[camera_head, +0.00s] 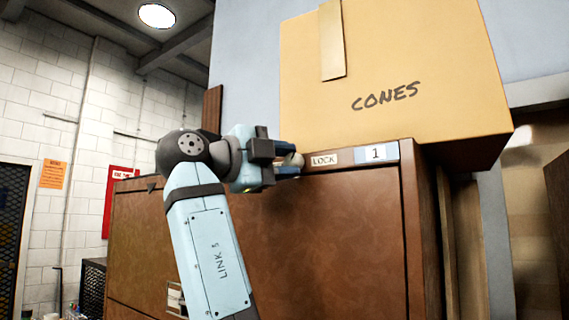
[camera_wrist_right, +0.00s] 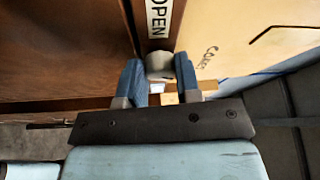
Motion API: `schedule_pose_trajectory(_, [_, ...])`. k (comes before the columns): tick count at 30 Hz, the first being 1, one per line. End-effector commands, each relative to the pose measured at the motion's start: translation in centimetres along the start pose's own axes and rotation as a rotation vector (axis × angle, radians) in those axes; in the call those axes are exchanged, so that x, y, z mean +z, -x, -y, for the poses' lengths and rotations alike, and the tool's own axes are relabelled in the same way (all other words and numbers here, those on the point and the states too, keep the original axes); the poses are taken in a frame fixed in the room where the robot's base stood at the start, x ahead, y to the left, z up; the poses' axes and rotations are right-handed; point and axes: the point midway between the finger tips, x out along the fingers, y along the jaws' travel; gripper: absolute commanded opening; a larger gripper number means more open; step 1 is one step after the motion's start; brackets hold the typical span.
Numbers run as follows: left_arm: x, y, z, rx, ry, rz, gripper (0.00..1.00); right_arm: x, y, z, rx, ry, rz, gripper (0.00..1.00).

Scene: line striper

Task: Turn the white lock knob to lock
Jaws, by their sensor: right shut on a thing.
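The white lock knob (camera_wrist_right: 159,65) sits between the two blue fingers of my right gripper (camera_wrist_right: 159,82) in the right wrist view, and the fingers are shut on it. An "OPEN" label (camera_wrist_right: 158,18) is beside the knob there. In the head view my right gripper (camera_head: 288,158) is at the top edge of the brown cabinet (camera_head: 330,240), just left of the "LOCK" label (camera_head: 324,159). The fingers mostly cover the knob in that view. Its exact turn angle cannot be told. My left gripper is not in view.
A large cardboard box (camera_head: 400,60) marked "CONES" stands on top of the cabinet, close to my right gripper. A "1" plate (camera_head: 378,153) is right of the lock label. A white brick wall (camera_head: 60,90) is at the left, with open room before it.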

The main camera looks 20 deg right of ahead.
Motion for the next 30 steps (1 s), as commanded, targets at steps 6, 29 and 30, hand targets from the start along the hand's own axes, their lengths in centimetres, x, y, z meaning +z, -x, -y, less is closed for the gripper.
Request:
schedule_pose_trajectory(6, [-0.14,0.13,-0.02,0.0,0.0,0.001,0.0,-0.04,0.02,0.18,0.047,-0.113,0.0,0.07])
schedule_pose_trajectory(29, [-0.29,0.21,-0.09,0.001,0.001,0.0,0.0,-0.04,0.0,0.15,0.081,-0.195,0.001,0.07])
schedule_pose_trajectory(30, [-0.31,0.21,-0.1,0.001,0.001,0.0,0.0,-0.04,0.0,0.15,0.081,-0.195,0.001,0.4])
